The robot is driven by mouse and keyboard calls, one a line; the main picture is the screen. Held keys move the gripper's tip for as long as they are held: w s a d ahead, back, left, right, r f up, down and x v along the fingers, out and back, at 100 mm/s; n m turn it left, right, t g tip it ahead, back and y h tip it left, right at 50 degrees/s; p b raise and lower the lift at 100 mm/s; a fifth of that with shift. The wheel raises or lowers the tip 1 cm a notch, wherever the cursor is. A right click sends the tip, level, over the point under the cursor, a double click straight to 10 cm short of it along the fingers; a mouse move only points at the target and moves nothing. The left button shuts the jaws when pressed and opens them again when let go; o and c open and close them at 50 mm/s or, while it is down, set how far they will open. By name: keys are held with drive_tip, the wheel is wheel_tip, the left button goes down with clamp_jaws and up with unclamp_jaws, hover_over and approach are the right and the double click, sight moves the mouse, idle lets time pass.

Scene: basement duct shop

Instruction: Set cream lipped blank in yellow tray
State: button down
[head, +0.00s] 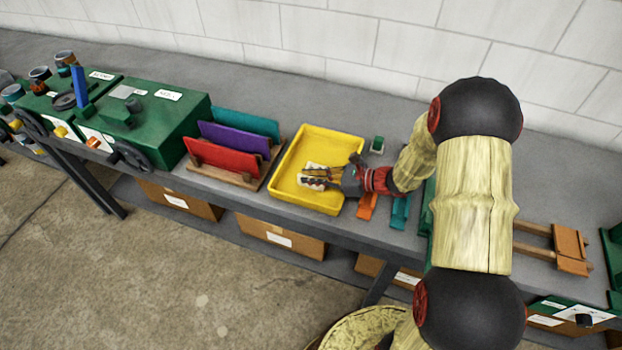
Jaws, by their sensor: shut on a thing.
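The yellow tray (345,147) sits on the grey bench near the middle of the head view. My gripper (318,177) reaches in over the tray from the right and is shut on the cream lipped blank (308,183). The blank shows as a small pale piece around my fingers, above the tray floor or touching it; I cannot tell which. My fingers hide part of the blank.
A wooden rack with red (222,158), purple (233,139) and teal (246,123) panels stands just left of the tray. Orange (367,205) and teal (400,211) pieces lie to its right. A small green block (377,145) stands behind. A green machine (150,125) is further left.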

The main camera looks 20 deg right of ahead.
drive_tip(key=c, duration=2.5)
unclamp_jaws()
drive_tip(key=o, duration=0.5)
